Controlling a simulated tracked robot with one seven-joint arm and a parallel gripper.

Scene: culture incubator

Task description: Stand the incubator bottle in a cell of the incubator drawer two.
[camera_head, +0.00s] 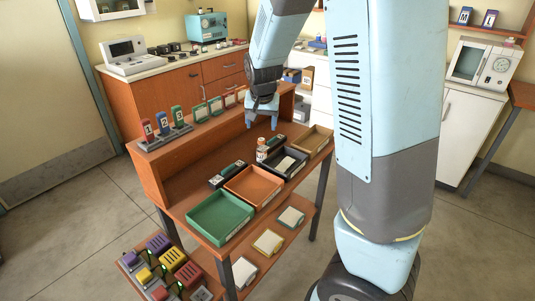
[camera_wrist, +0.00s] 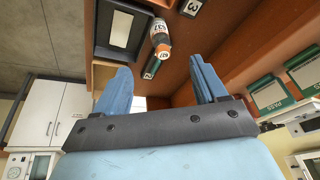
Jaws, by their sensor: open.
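A small bottle (camera_head: 262,149) with a white body and an orange-brown label stands on the wooden workbench, beside the dark tray. In the wrist view the bottle (camera_wrist: 159,38) shows at the top, its numbered orange end toward the camera. My gripper (camera_head: 262,110) is above the bench, over and slightly behind the bottle. It is open and empty; in the wrist view the gripper (camera_wrist: 160,85) has its two blue fingers spread apart, not touching the bottle. I cannot make out incubator drawer two or its cells in these frames.
The bench (camera_head: 181,198) holds green (camera_head: 221,217), orange (camera_head: 254,185), dark (camera_head: 285,162) and tan (camera_head: 315,142) trays. Numbered red, blue and green blocks (camera_head: 163,124) stand on its raised back shelf. A white appliance (camera_head: 482,65) sits on a cabinet at right.

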